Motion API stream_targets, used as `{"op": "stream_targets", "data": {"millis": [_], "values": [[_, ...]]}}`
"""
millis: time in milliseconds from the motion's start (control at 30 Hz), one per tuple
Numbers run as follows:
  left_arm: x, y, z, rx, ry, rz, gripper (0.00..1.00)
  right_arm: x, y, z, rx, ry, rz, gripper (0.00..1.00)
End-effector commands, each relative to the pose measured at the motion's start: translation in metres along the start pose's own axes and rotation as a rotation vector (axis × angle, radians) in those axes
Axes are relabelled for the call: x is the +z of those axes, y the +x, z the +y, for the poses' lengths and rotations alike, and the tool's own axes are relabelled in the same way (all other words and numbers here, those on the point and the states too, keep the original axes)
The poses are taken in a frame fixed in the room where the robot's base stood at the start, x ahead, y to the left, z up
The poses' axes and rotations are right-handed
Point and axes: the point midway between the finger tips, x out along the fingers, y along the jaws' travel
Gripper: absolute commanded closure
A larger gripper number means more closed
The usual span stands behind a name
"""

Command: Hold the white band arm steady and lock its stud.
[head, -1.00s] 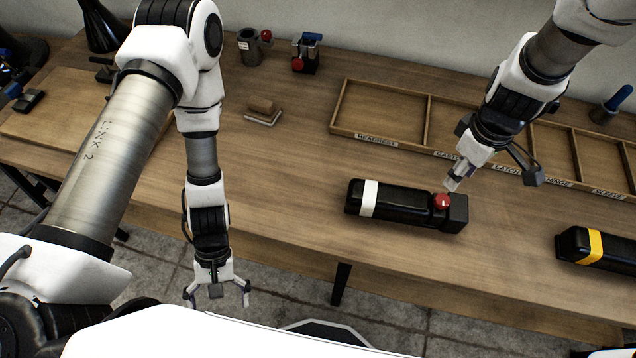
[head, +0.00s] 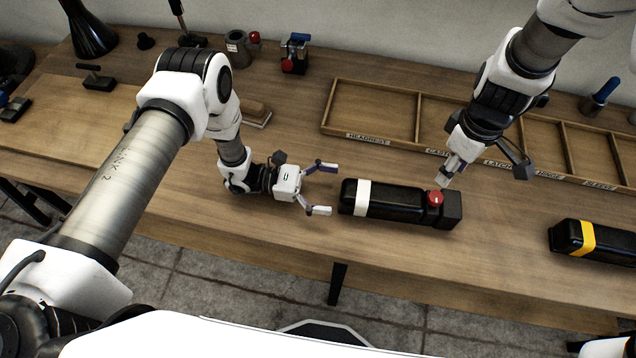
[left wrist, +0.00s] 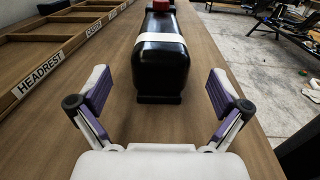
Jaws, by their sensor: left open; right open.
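The white band arm (head: 391,204) is a black block lying on the wooden bench, with a white band near its left end. Its red stud (head: 434,198) stands near the right end. My left gripper (head: 326,188) is open and level just left of the block, pointing at its banded end, apart from it. In the left wrist view the black block (left wrist: 161,72) lies ahead, centred between the open fingers (left wrist: 160,100). My right gripper (head: 447,176) is just above and behind the red stud; its fingers partly overlap in view, and I see nothing held.
A divided wooden tray (head: 372,138) with labels lies behind the block. A black block with a yellow band (head: 588,238) lies at the right. A brush-like block (head: 256,113) is behind my left arm. Bench is clear in front of the block.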

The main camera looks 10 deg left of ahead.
Motion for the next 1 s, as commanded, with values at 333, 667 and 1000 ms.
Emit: {"op": "stream_targets", "data": {"millis": [333,667,1000], "values": [[0.000,0.047,-0.001,-0.002,0.000,0.002,0.00,0.000,0.000,0.000,0.000,0.000,0.000,0.58],[0.000,0.048,-0.001,-0.001,0.000,0.002,0.39,0.000,0.000,0.000,0.000,0.000,0.000,0.58],[0.000,0.048,-0.001,-0.002,0.000,0.003,0.95,0.000,0.000,0.000,0.000,0.000,0.000,0.58]]}}
